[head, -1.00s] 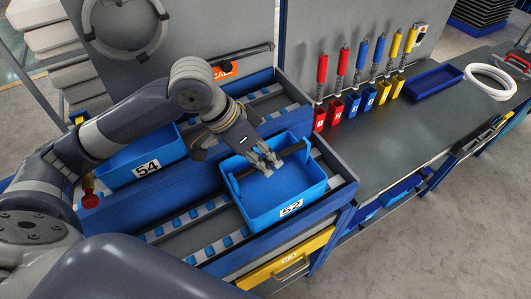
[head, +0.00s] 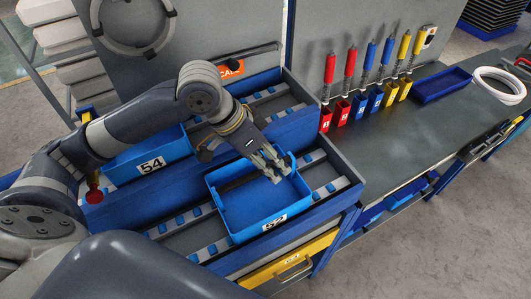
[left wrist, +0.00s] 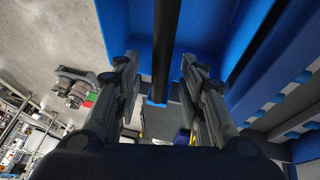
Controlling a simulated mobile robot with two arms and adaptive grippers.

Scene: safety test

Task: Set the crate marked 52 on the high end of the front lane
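The blue crate marked 52 (head: 262,226) sits in the front lane (head: 188,240), with bare roller strip showing on both its left and right. It looks level, and a dark bar (left wrist: 166,45) crosses its top. My left gripper (head: 275,172) is over the crate's far right part, pointing down. In the left wrist view, its two fingers (left wrist: 160,80) stand apart on either side of the bar, with gaps showing. I cannot tell how deep they reach around it. My right gripper is not in view.
A blue crate marked 54 (head: 150,166) stands in the back lane, partly behind my left arm. A blue divider separates the lanes. A yellow drawer (head: 290,262) is below the front edge. The bench at right holds colored cups (head: 360,105), a blue tray (head: 441,84) and white rings (head: 499,85).

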